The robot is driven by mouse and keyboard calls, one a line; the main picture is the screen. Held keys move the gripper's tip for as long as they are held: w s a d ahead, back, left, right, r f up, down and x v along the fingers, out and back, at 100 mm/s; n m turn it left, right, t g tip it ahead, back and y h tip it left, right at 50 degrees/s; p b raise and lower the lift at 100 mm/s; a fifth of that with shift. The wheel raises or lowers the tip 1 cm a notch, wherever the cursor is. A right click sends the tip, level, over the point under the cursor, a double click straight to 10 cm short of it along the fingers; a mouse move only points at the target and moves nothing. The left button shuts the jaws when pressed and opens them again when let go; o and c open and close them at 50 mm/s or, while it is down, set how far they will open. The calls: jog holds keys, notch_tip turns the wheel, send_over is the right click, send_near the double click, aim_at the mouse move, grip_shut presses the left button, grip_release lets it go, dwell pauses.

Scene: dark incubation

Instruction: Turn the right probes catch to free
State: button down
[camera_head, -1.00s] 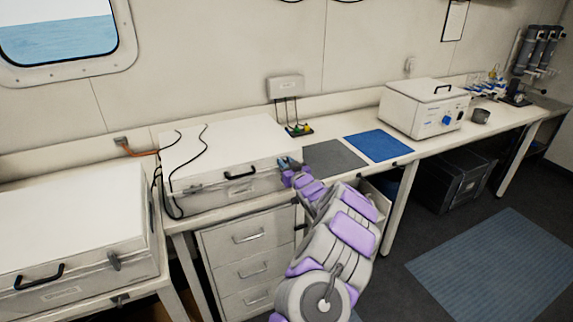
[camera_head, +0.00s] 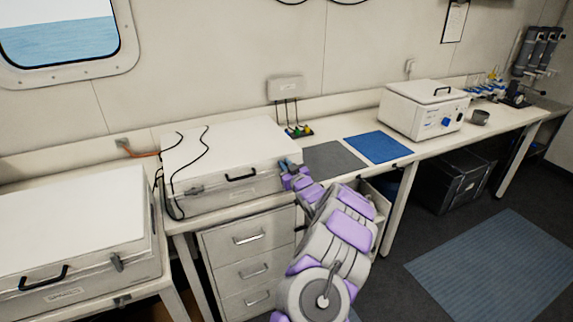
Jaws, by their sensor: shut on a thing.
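A closed white case (camera_head: 225,152) with a black front handle (camera_head: 241,177) stands on the bench at mid-left; black cables lie over its lid. Its left catch (camera_head: 194,190) shows on the front. My gripper (camera_head: 286,166) is at the right end of the case's front, just under the lid edge, and is shut on the right catch there. The fingers and wrist hide that catch, so I cannot see which way it is turned.
A second white case (camera_head: 70,225) stands on a lower table at left. Drawers (camera_head: 248,255) sit under the bench. Right of my gripper lie a grey mat (camera_head: 335,158) and a blue mat (camera_head: 378,146), then a white bath unit (camera_head: 425,110). The floor at right is open.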

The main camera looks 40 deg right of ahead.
aim_at(277, 168)
jog(key=n+p, duration=0.4)
jog(key=a+f+n+p, duration=0.1)
jog(key=n+p, duration=0.4)
jog(key=a+n+p, duration=0.1)
jog(key=n+p, duration=0.3)
jog(key=shift+w+f, duration=0.2)
jog(key=shift+f, duration=0.2)
jog(key=n+p, duration=0.1)
jog(key=p, duration=0.1)
jog(key=f+n+p, duration=0.1)
jog(key=p, duration=0.1)
jog(key=shift+a+n, duration=0.1)
jog(key=shift+n, duration=0.3)
jog(key=shift+f, duration=0.15)
jog(key=c, duration=1.1)
grip_release()
jog(key=shift+w, duration=0.1)
jog(key=shift+c, duration=0.2)
